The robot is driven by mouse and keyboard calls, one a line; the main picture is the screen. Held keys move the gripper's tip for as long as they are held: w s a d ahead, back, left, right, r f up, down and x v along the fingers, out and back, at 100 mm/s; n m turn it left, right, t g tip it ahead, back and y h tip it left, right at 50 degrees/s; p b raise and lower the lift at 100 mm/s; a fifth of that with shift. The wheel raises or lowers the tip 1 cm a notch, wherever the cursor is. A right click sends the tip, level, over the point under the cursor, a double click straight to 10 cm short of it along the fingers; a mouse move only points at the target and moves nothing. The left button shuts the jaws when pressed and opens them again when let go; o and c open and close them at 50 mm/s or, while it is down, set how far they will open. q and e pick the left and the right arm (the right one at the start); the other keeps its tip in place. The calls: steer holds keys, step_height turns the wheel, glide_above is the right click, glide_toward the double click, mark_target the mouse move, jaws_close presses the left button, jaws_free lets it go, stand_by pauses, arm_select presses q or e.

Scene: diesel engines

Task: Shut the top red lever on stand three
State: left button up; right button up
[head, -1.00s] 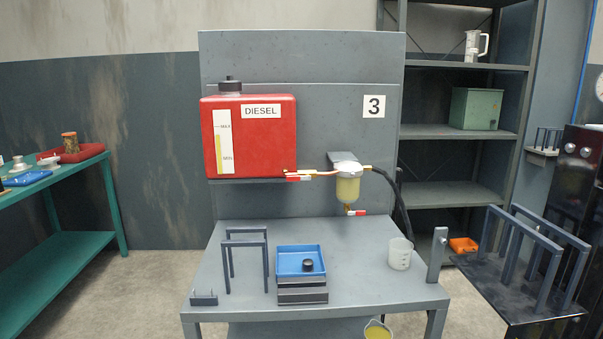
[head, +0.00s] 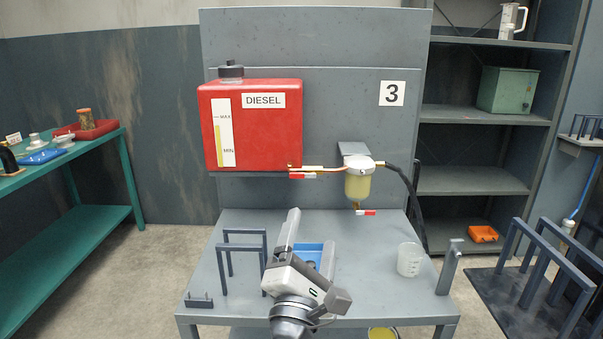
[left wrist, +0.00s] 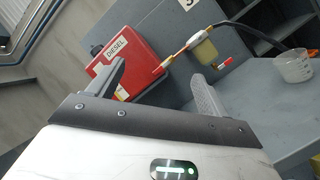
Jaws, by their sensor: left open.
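Stand three, a grey bench with a back panel (head: 320,40) and a "3" label, fills the middle of the head view. The top red lever (head: 303,175), red and white, sits on the copper line at the lower right of the red diesel tank (head: 250,130). A lower red lever (head: 366,212) is under the filter bowl (head: 358,184). My left gripper (head: 309,232) is open and empty above the bench, below and apart from the top lever. In the left wrist view the top lever (left wrist: 158,70) shows between the open fingers. My right gripper is not in view.
A blue tray (head: 308,252) is partly hidden behind my left gripper. A dark frame (head: 243,234) stands left of it. A clear beaker (head: 410,259) and a grey post (head: 449,268) stand at the right. A black hose (head: 408,190) hangs beside the filter.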

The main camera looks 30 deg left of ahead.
arm_select(q)
steer(key=w+a+r+n+g+y+p, duration=0.1)
steer(key=w+a+r+n+g+y, duration=0.25)
steer(key=n, duration=0.85)
steer(key=n+g+h+p, duration=0.2)
steer(key=p, duration=0.1)
glide_toward(303, 174)
steer(key=shift+y, duration=0.25)
steer(key=x, duration=0.8)
steer(key=shift+m, duration=0.3)
steer(key=c, duration=1)
